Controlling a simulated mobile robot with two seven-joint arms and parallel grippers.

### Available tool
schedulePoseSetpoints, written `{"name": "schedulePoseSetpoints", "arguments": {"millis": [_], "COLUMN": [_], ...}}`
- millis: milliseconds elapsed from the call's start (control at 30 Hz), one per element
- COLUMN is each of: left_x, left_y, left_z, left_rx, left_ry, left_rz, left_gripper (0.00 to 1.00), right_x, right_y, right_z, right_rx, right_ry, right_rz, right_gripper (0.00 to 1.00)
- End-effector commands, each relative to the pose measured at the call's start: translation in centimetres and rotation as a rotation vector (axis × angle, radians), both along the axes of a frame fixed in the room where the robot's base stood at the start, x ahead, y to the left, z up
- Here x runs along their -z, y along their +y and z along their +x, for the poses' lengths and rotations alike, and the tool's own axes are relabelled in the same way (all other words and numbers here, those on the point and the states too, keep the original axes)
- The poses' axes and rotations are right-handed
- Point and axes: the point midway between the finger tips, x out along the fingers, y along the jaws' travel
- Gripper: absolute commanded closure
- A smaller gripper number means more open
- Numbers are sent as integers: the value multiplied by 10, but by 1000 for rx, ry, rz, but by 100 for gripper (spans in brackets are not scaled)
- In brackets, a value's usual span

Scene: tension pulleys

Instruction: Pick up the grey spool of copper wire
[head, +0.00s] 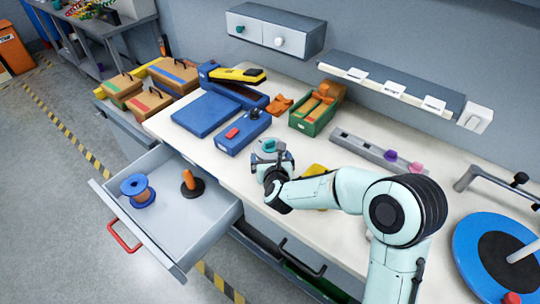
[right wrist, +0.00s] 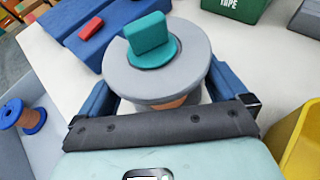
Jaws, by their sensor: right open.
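The grey spool of copper wire (right wrist: 160,65) stands upright in the right wrist view. A teal knob with a round base (right wrist: 150,40) sits on its grey top flange. A little copper-coloured winding shows under the flange. My right gripper (right wrist: 168,88) is open, with a blue finger on each side of the spool; I cannot tell whether they touch it. In the head view my right gripper (head: 271,160) is over the white worktop, and it largely hides the spool. My left gripper is not in view.
The open drawer (head: 205,222) at left holds a blue spool of copper wire (head: 138,190) and an orange-handled black object (head: 192,184). A blue box with a red button (head: 243,132), a green tape bin (head: 316,108) and a yellow bin (right wrist: 305,140) stand near the gripper.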

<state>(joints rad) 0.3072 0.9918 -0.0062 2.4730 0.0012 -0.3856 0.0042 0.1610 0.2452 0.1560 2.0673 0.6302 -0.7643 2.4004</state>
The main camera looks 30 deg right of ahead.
Motion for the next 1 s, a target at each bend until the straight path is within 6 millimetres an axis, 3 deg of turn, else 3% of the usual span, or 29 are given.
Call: {"name": "schedulePoseSetpoints", "arguments": {"millis": [300, 600, 1000], "left_x": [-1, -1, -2], "left_y": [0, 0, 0], "left_z": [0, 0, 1], "left_rx": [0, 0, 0], "left_ry": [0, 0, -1], "left_rz": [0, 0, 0], "left_gripper": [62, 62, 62], "right_x": [3, 2, -8], "right_y": [-3, -3, -2], "right_z": [5, 5, 6], "right_rx": [0, 0, 0], "right_ry": [0, -1, -8], "right_rz": [0, 0, -2], "right_gripper": [0, 96, 96]}}
